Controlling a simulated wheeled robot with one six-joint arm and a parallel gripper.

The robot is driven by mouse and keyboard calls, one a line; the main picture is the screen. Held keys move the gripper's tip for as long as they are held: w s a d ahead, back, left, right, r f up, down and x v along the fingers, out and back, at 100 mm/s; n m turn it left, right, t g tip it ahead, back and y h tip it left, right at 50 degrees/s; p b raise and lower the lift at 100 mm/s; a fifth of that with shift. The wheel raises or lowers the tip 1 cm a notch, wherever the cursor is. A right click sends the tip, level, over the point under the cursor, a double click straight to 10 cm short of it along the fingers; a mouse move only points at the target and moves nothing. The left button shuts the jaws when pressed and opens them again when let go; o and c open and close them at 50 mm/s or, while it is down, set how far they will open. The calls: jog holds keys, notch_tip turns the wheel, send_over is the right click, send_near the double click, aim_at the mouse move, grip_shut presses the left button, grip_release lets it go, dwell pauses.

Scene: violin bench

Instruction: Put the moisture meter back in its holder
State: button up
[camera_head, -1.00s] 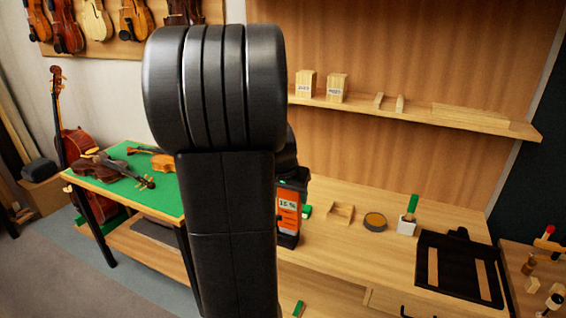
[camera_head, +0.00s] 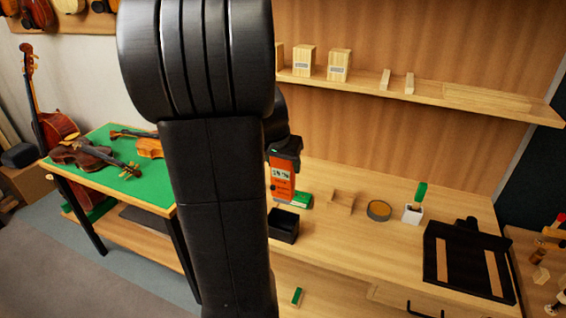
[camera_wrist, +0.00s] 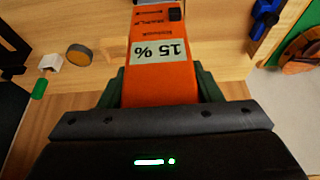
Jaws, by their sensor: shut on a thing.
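The moisture meter (camera_head: 282,181) is an orange block with a pale display reading about 15 %. It hangs roughly upright in my gripper (camera_head: 285,150). In the wrist view the meter (camera_wrist: 160,85) lies between the two dark fingers of my gripper (camera_wrist: 160,92), display toward the camera. A black open-topped box (camera_head: 284,228), which looks like the holder, stands on the bench just below the meter in the head view. It looks empty, and the meter's lower end appears clear of its rim. My arm hides the bench to the left. The holder is not clearly visible in the wrist view.
A shelf (camera_head: 430,96) runs above.

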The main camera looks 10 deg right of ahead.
aim_at(283, 199)
jog(key=shift+f+b, duration=3.55)
jog(key=shift+f, duration=0.45)
jog(key=shift+f+b, duration=2.3)
jog(key=shift+f, duration=0.15)
jog(key=o, duration=1.2)
jog(key=shift+s, duration=0.1)
jog(key=v, duration=1.3)
jog(key=shift+s+r, duration=0.1)
jog(key=shift+r, duration=0.25)
